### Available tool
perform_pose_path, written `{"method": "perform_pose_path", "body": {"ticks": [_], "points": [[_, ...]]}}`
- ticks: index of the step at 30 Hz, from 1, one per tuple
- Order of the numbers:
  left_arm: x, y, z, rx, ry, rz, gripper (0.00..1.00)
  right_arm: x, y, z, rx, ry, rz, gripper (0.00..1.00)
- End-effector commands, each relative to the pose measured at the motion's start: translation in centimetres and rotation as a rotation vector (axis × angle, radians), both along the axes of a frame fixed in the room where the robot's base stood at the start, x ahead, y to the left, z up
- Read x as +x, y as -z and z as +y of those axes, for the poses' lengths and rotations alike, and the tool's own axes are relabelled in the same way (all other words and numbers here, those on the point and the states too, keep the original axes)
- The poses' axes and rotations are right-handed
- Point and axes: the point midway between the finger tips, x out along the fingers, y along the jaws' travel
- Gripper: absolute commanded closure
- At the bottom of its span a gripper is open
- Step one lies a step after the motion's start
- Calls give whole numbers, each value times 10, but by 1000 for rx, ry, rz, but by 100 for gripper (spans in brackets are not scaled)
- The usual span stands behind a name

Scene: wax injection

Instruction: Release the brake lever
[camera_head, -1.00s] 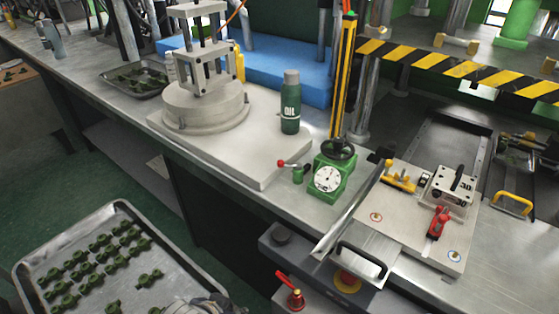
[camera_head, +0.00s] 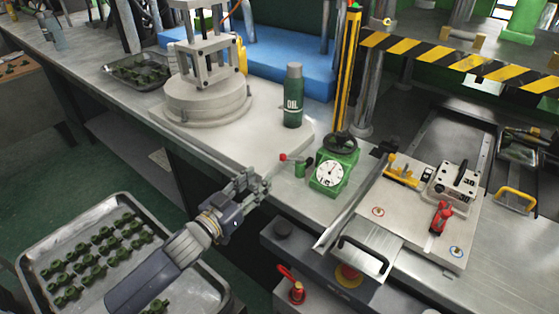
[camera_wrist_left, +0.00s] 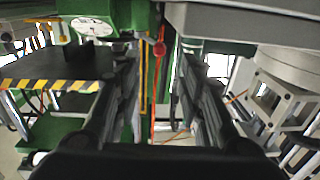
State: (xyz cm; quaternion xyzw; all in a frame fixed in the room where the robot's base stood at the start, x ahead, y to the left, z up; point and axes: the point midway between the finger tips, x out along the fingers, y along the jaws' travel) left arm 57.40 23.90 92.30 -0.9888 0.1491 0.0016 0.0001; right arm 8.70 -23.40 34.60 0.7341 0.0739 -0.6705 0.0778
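A short lever with a red knob (camera_head: 283,157) sits on a small green mount (camera_head: 299,168), left of the green dial unit (camera_head: 329,172) at the bench's front edge. My left gripper (camera_head: 263,182) is just left of and below this knob in the head view, apart from it. In the left wrist view the left gripper (camera_wrist_left: 160,95) has its two dark fingers spread with nothing between them. The red knob (camera_wrist_left: 159,48) shows beyond the gap, near the top. A second red-handled lever (camera_head: 297,290) stands lower, below the grey box. My right gripper is out of view.
A green oil bottle (camera_head: 292,97) stands behind the lever on the pale plate. A metal tray (camera_head: 50,235) with several green parts is at lower left. A mould with a red clamp (camera_head: 440,216) lies at right. A black handle (camera_head: 362,256) is near the front.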

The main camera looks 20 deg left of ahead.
Motion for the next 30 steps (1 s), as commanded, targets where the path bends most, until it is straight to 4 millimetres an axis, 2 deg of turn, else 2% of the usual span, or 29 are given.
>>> {"method": "perform_pose_path", "body": {"ticks": [5, 19, 24, 30], "points": [[15, -3, -4, -3, 3, -7, 64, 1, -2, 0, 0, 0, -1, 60], [87, -2, -27, -2, 1, -4, 64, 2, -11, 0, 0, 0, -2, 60], [99, -1, -31, -1, 1, -3, 64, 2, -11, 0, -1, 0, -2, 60], [102, -1, -32, 0, 2, -3, 64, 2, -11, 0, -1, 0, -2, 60]]}}
